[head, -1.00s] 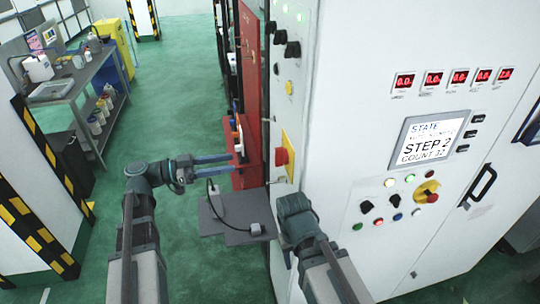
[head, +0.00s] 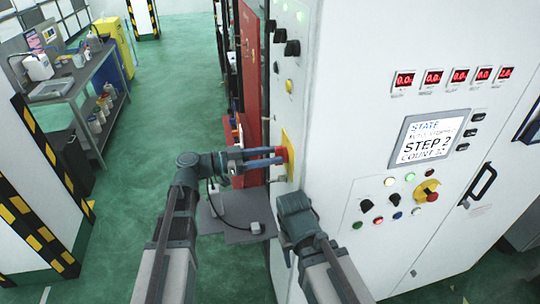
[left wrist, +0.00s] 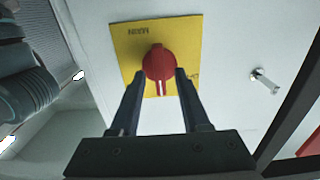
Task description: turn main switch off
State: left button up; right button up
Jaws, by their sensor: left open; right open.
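The main switch is a red rotary knob (head: 288,152) on a yellow plate on the left side of the white cabinet. In the left wrist view the knob (left wrist: 158,62) is near the picture's middle, with a white mark pointing down, on the yellow plate (left wrist: 128,45) with black lettering at its top. My left gripper (head: 281,156) is at the knob. Its two fingers are open, one on each side of the knob's lower part; I cannot tell whether they touch it. My right arm is folded low in front of the cabinet, and its fingers are hidden.
The white cabinet (head: 350,120) fills the right, with a display (head: 432,136), buttons and a red-yellow rotary switch (head: 427,191) on its front. A red panel (head: 250,80) stands behind the left gripper. A workbench (head: 85,75) is far left; green floor lies between.

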pick_arm(q)
grip_shut()
dwell(0.5)
jog(key=n, duration=0.5)
jog(key=shift+w+n, duration=0.15)
jog(key=shift+n, duration=0.25)
jog(key=n, duration=0.5)
jog(key=shift+w+a+f+n, duration=0.1)
jog(key=shift+w+f+n, duration=0.05)
jog(key=shift+n, duration=0.55)
grip_release()
